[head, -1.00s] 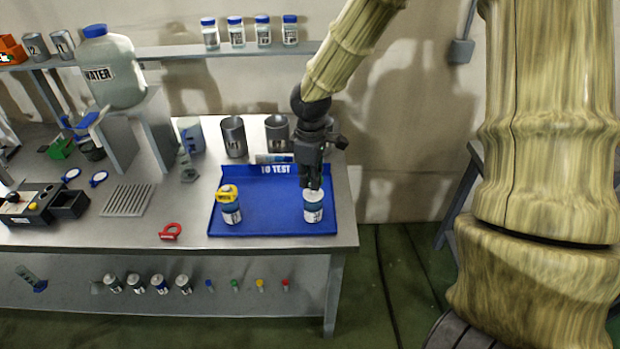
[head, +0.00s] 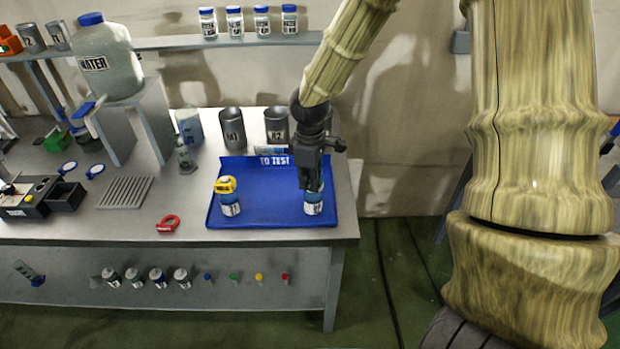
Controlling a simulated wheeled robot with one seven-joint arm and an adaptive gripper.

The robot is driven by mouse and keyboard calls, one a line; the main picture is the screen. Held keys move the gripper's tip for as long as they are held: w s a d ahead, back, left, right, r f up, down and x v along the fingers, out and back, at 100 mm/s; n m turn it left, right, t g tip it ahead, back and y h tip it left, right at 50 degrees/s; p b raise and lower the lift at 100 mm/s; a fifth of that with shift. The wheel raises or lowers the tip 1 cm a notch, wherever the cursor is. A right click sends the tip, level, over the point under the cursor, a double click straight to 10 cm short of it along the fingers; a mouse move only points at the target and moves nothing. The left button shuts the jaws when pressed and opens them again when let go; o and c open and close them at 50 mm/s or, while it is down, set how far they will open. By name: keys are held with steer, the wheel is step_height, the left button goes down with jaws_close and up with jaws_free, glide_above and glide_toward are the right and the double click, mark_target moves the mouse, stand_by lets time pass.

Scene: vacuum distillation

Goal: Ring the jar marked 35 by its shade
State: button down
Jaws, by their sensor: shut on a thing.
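Two small jars with white labels stand on the blue tray (head: 270,212) marked TO TEST. The left jar (head: 231,208) has a yellow ring (head: 225,185) around its top, slightly tilted. The right jar (head: 313,208) stands near the tray's right front. My gripper (head: 312,190) points down over this jar and is shut on its upper part, hiding its top. The label numbers are too small to read, so I cannot tell which jar is 35. A red ring (head: 168,223) lies on the bench left of the tray.
Grey cups (head: 232,127) (head: 277,124) stand behind the tray. A ribbed grey rack (head: 124,191) and a control box (head: 28,198) are to the left. A WATER jug (head: 107,62) sits on a raised stand. Several bottles line the wall shelf (head: 180,50).

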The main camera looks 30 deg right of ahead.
steer(key=c, duration=1.5)
jaws_free()
steer(key=shift+r, duration=0.1)
step_height(320, 180, up, 12)
steer(key=shift+f, duration=0.1)
steer(key=shift+s+f, duration=0.1)
